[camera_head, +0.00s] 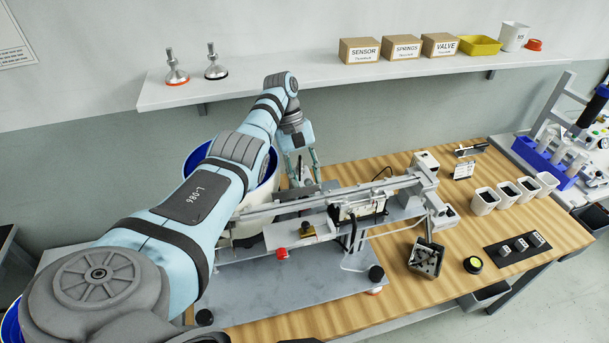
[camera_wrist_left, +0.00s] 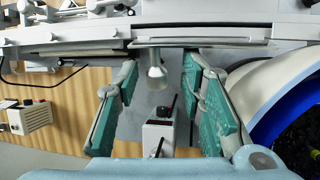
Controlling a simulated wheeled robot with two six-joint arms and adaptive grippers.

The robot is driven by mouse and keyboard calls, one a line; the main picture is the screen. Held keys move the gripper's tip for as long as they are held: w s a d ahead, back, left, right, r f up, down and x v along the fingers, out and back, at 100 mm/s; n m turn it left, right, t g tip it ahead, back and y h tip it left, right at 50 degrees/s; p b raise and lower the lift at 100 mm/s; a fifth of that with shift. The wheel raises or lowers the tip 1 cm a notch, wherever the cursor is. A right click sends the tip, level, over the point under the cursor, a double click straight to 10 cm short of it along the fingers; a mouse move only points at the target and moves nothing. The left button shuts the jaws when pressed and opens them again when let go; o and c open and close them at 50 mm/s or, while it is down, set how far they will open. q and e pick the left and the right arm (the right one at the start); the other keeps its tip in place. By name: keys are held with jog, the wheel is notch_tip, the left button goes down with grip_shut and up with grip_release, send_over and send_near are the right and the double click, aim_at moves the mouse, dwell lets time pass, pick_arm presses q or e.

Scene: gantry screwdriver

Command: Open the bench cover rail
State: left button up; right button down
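The long grey rail (camera_head: 330,190) runs across the gantry fixture on the wooden bench. In the left wrist view the rail (camera_wrist_left: 230,32) crosses the top, and a round metal knob (camera_wrist_left: 157,72) sticks out below it. My left gripper (camera_head: 301,162) is behind the rail, pointing down. In the wrist view its two green-padded fingers (camera_wrist_left: 159,80) are open, one on each side of the knob, with gaps to both. Whether the knob belongs to the cover rail I cannot tell. My right gripper is not in view.
A white box with a black switch (camera_wrist_left: 158,135) shows between my fingers. A blue-lined bin (camera_wrist_left: 290,105) is close on the right there. A dark parts tray (camera_head: 426,258), white cups (camera_head: 484,201) and a button panel (camera_head: 516,248) occupy the bench's right side. A shelf (camera_head: 300,84) hangs behind.

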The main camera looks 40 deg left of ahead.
pick_arm(q)
jog(key=shift+w, duration=0.2)
grip_shut()
jog(key=p, duration=0.1)
jog(key=r+y+p, duration=0.1)
jog(key=p, duration=0.1)
jog(key=shift+s+d+t, duration=0.15)
jog(key=shift+s+t, duration=0.05)
jog(key=shift+t, duration=0.1)
jog(key=shift+d+y, duration=0.1)
jog(key=shift+y, duration=0.2)
jog(key=shift+f+t+y, duration=0.2)
jog(key=shift+t+y, duration=0.2)
jog(key=shift+t, duration=0.1)
jog(key=shift+s+d+r+t+y, duration=0.2)
jog(key=shift+r+t+y, duration=0.15)
jog(key=shift+y, duration=0.25)
